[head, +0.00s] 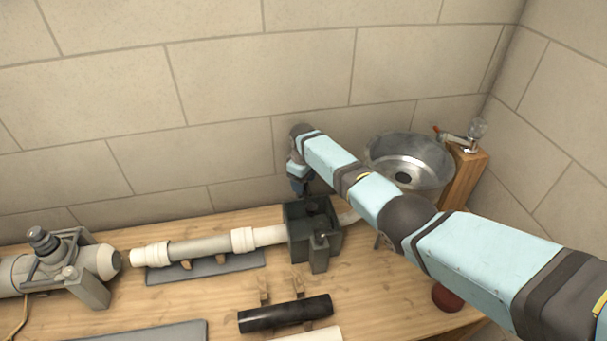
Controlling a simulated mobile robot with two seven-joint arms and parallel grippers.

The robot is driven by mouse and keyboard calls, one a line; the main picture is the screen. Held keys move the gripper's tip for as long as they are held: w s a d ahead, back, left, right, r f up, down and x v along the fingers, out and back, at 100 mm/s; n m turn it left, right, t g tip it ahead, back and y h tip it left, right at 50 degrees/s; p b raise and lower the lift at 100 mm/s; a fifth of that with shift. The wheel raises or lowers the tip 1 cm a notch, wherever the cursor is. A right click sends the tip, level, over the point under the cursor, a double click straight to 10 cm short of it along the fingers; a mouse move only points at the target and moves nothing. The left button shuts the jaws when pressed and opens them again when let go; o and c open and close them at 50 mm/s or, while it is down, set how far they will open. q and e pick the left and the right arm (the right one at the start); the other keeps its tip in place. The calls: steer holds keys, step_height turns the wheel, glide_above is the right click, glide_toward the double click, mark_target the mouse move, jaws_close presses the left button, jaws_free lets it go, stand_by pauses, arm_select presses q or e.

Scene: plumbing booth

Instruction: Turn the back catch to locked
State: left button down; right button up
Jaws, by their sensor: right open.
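A dark clamp block (298,235) stands on the wooden bench and holds the right end of a white pipe (268,236). A small knob-like catch (320,239) shows on its front side. The back catch cannot be made out; the back of the block is partly behind my right gripper. My right gripper (303,190) points down just above the back of the block. It is open, with nothing visible in it. Whether it touches the block cannot be told. My left gripper is out of view.
A steel basin (408,165) and a tap (458,138) on a wooden post stand at the right behind my right arm. A grey pump-like unit (60,265) stands at the left. A black tube (286,314) lies in front. A block wall rises close behind.

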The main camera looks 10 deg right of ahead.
step_height(320, 180, up, 14)
steer(key=shift+f, duration=0.2)
stand_by(0.5)
